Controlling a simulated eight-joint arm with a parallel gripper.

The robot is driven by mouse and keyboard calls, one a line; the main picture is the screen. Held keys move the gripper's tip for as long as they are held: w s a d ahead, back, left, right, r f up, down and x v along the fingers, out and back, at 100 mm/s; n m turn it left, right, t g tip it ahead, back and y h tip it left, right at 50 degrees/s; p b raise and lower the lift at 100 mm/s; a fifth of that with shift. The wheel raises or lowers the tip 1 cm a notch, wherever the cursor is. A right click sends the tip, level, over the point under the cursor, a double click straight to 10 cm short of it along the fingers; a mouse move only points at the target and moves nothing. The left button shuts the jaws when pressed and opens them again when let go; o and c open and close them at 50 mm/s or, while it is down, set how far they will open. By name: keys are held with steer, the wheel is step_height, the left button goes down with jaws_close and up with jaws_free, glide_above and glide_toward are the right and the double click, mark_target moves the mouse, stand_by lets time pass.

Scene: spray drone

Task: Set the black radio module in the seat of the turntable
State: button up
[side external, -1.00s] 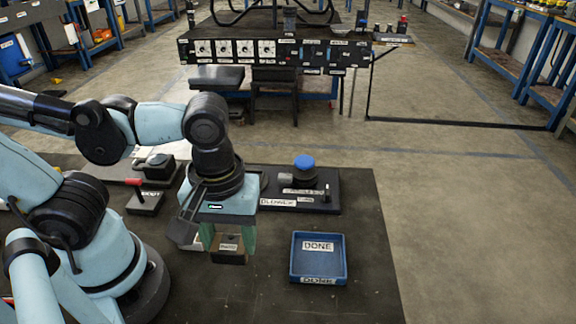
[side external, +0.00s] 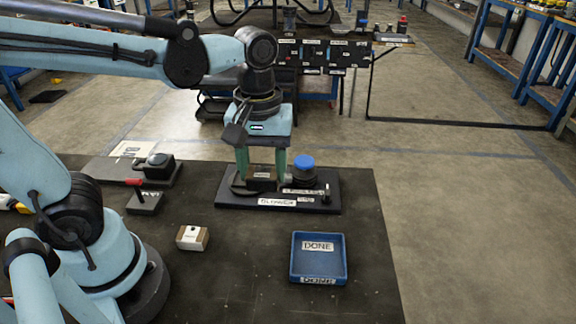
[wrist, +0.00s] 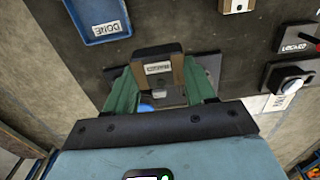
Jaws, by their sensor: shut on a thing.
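My gripper (side external: 262,180) has green fingers shut on the black radio module (side external: 262,184), a dark block with brown sides and a white label. In the wrist view the module (wrist: 158,55) sits between the fingers. It is over the left part of a black base plate (side external: 318,206). A rounded dark edge, perhaps the turntable (side external: 238,189), shows at the plate's left end. The seat is hidden behind the module and fingers. I cannot tell whether the module touches anything below.
A blue-capped cylinder (side external: 304,167) and a small upright post (side external: 326,194) stand on the plate right of my gripper. A blue DONE tray (side external: 319,270) lies in front.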

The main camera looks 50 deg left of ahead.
steer(key=w+a+f, duration=0.1)
steer(key=a+f, duration=0.1)
steer(key=a, duration=0.2)
steer(key=w+a+f, duration=0.2)
steer(key=a, duration=0.3)
steer(key=w+a+f, duration=0.2)
steer(key=a+f, duration=0.1)
steer(key=a, duration=0.2)
steer(key=shift+w, duration=0.15)
steer(key=shift+f, duration=1.95)
steer(key=shift+f, duration=0.2)
steer(key=o, duration=1)
steer(key=shift+o, duration=0.2)
steer(key=shift+r, duration=0.1)
